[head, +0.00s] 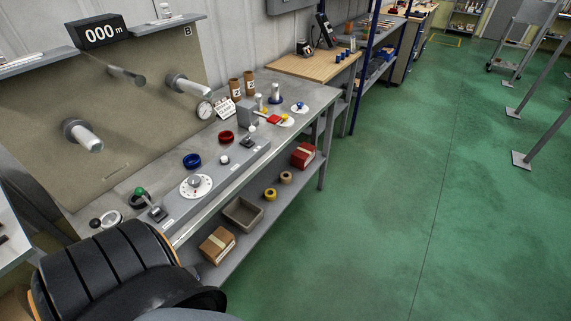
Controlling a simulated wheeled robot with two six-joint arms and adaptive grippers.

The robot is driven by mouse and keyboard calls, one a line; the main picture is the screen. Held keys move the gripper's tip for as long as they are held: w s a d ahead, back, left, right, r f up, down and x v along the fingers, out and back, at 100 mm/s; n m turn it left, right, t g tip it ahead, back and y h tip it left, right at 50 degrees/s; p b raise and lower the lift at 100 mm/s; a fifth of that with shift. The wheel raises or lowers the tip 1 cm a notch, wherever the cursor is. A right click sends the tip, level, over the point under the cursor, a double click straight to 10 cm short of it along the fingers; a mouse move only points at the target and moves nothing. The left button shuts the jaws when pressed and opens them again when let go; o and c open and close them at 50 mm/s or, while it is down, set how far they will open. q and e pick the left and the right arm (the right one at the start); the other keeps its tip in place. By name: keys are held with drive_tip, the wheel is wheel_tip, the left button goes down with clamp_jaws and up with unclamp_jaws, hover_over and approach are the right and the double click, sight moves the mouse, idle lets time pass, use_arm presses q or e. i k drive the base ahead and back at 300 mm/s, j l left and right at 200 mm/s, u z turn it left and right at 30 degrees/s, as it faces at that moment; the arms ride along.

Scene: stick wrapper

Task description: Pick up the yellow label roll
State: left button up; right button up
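The yellow label roll (270,194) lies on the lower shelf of the grey workbench, in the middle of the head view. A tan roll (286,177) sits just behind it to the right. A grey open bin (243,214) is in front of it to the left. Neither of my grippers shows in this view.
The bench top (262,158) overhangs the shelf and carries a blue ring (192,161), a red ring (227,137) and a dial (195,185). A cardboard box (217,245) and a red box (303,155) share the shelf. Green floor (370,240) is clear to the right.

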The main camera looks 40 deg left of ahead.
sight(270, 194)
drive_tip(key=i+u, duration=0.45)
drive_tip(key=i+l+u, duration=0.25)
drive_tip(key=u, duration=0.2)
drive_tip(key=i+l+u, duration=0.45)
drive_tip(key=k+j, duration=0.1)
